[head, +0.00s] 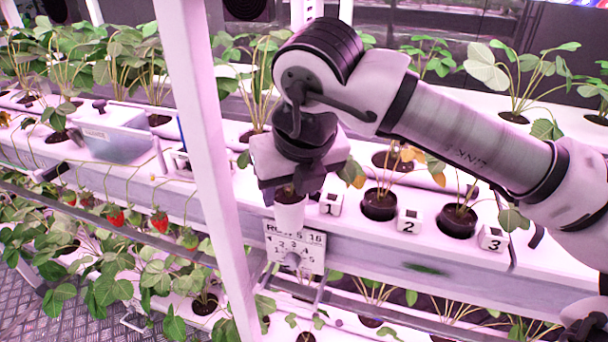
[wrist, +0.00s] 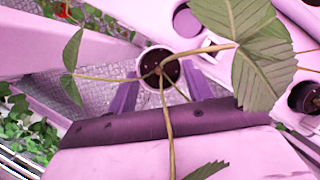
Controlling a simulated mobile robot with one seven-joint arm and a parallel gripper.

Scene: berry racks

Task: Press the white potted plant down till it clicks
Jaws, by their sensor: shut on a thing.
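The white potted plant's pot (head: 290,213) hangs below my gripper (head: 291,190) in the head view, in front of the upper rack's front edge. In the wrist view the white pot (wrist: 146,60), with dark soil and a few green leaves, sits between the two fingers of my gripper (wrist: 162,82). The gripper is shut on it. Floor grating shows around the pot there, so it appears held clear of the rack. A dark round hole (wrist: 187,21) in the white rack shows just beyond the pot; whether it is empty is hard to tell.
The white rack (head: 345,222) carries cubes marked 1 (head: 330,203), 2 (head: 409,220) and 3 (head: 491,238), with plants in dark holes behind. A numbered sign (head: 295,250) hangs below the pot. A white post (head: 208,150) stands left of my gripper. A translucent box (head: 115,137) is farther left.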

